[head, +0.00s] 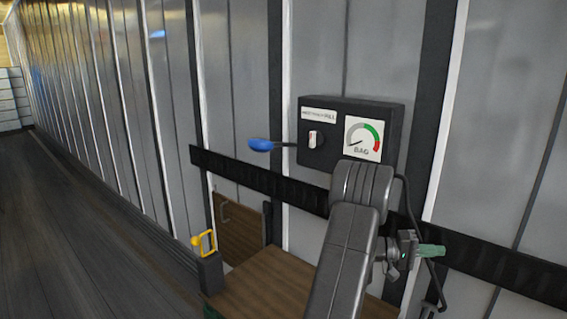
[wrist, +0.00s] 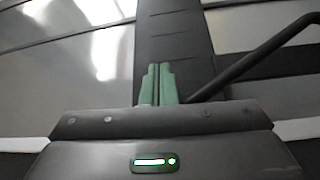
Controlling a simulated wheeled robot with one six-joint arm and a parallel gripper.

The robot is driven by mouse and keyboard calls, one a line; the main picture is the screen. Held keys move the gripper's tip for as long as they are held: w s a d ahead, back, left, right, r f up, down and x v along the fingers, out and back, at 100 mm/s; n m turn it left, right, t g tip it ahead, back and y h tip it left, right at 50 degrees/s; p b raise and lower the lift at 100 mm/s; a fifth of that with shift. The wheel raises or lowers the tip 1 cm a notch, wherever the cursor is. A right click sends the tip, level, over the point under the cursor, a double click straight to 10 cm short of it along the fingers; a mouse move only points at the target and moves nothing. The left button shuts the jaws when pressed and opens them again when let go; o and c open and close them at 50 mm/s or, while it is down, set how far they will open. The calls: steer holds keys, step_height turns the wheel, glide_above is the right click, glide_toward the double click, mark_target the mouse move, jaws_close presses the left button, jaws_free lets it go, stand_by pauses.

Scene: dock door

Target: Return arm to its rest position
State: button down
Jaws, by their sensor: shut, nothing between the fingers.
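My arm rises from the bottom of the head view, in front of the corrugated metal wall. My gripper (head: 432,250) points to the right in the head view, beside the dark horizontal rail and below the dark control box (head: 310,155). Its green fingers also show in the wrist view (wrist: 158,84), close together with nothing between them. The wrist view faces a dark ribbed strip and pale metal panels. My arm hides the lower edge of the control box and part of the rail.
The control box carries a white knob (head: 314,140), a BAG gauge (head: 362,139) and a blue-ended lever (head: 261,145) at its left. A wooden surface (head: 262,283) and a yellow handle (head: 206,242) on a dark post lie lower left. A black cable hangs near my gripper. Floor at left is clear.

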steer(key=shift+w+d+p, duration=0.15)
steer(key=shift+w+p, duration=0.05)
steer(key=shift+p, duration=0.15)
stand_by(0.3)
